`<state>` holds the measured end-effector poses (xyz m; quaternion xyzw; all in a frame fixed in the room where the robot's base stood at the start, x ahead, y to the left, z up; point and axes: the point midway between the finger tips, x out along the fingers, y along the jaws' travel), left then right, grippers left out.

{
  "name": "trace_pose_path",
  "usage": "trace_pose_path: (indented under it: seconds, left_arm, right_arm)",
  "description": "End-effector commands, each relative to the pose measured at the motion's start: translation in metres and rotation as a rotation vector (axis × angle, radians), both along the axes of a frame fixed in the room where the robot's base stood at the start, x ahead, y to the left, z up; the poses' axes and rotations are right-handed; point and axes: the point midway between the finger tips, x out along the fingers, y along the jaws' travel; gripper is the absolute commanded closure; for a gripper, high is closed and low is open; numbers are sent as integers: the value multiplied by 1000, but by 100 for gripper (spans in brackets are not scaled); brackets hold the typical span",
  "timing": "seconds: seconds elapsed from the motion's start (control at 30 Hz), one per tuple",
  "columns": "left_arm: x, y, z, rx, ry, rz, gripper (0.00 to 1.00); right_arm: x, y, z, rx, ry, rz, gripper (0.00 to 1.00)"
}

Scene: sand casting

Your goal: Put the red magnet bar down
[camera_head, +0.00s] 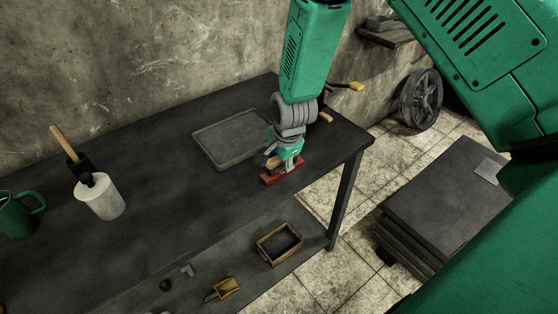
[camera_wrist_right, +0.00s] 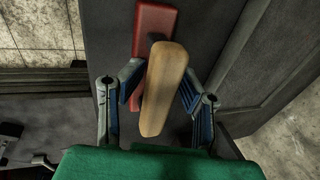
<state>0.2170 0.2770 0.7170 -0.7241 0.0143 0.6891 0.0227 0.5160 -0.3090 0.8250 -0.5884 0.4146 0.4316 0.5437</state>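The red magnet bar (camera_head: 270,180) is at the right front edge of the dark table, with a wooden handle (camera_wrist_right: 166,85) above it. In the wrist view the red bar (camera_wrist_right: 153,20) shows behind the handle, against the dark tabletop. My right gripper (camera_head: 284,158) is over the bar. In the wrist view its two fingers (camera_wrist_right: 160,88) stand on either side of the handle, apart, with a gap at the left finger; the right finger is close to the handle, and contact there cannot be told. The bar appears to rest on the table. My left gripper is out of view.
A grey tray (camera_head: 212,151) lies on the table (camera_head: 165,190) just left of my right gripper. A white bottle (camera_head: 102,200) and a green mug (camera_head: 17,216) stand far left. A wooden box (camera_head: 262,248) sits on the lower shelf. A stack of dark slabs (camera_head: 440,200) is right.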

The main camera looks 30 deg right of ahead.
Motion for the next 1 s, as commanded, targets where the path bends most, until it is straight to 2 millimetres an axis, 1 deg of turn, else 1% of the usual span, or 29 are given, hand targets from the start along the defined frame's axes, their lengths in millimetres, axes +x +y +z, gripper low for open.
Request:
trace_pose_path:
  seconds: [0.13, 0.23, 0.37, 0.5, 0.7, 0.83, 1.0]
  left_arm:
    - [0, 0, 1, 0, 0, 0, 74]
    - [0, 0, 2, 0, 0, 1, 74]
    - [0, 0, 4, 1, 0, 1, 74]
    - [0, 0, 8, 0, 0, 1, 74]
    - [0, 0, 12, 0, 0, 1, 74]
    - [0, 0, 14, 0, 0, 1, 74]
    - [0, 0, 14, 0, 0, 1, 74]
  right_arm:
    - [-1, 2, 1, -1, 2, 1, 67]
    - [-2, 1, 10, -1, 1, 1, 67]
    - [-8, 0, 32, 0, -2, 0, 67]
    - [-17, 1, 62, 1, -3, 1, 67]
    - [-27, 2, 98, 0, -2, 2, 67]
    - [-32, 2, 111, 0, 0, 1, 67]
    - [-34, 3, 117, 0, 1, 0, 67]
